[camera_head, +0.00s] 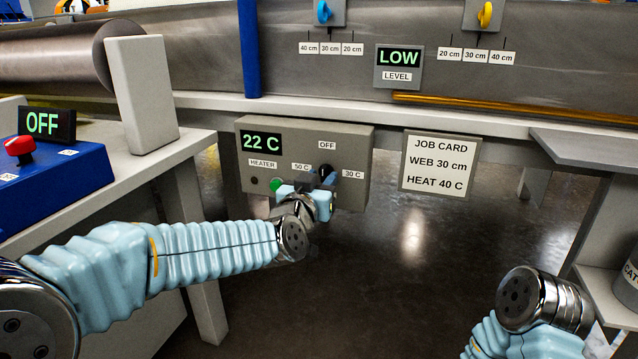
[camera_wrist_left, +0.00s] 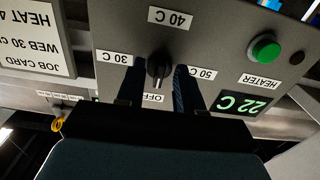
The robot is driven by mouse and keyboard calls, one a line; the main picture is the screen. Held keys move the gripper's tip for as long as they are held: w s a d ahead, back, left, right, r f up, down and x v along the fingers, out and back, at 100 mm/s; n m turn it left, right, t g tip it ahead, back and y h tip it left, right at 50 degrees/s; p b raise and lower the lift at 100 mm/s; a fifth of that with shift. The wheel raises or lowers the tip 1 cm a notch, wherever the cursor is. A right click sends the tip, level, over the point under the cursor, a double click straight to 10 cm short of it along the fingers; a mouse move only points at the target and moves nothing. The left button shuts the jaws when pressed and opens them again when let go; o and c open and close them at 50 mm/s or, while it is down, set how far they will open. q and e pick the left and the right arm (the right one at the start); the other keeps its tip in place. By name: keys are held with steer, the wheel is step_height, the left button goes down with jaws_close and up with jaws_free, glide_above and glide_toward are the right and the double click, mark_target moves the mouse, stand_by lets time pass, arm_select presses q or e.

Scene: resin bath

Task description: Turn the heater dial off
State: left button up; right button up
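The heater dial (camera_wrist_left: 159,70) is a dark round knob on the grey heater box (camera_head: 350,197). In the wrist view, which shows the box upside down, its white mark seems to point to the OFF label (camera_wrist_left: 152,97). My left gripper (camera_wrist_left: 158,88) is open, with one dark finger on each side of the dial; I cannot tell whether they touch it. In the head view the left gripper (camera_head: 328,182) is at the box front and partly covers the dial (camera_head: 322,172). The display (camera_head: 262,143) reads 22 C. My right gripper is out of view.
A green heater button (camera_head: 275,184) is left of the dial. A job card (camera_head: 437,165) hangs to the right, reading HEAT 40 C. The floor below is open.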

arm_select(q)
steer(key=p+v, duration=0.2)
steer(key=v, duration=1.1)
steer(key=shift+s, duration=0.35)
steer(key=shift+a, duration=0.1)
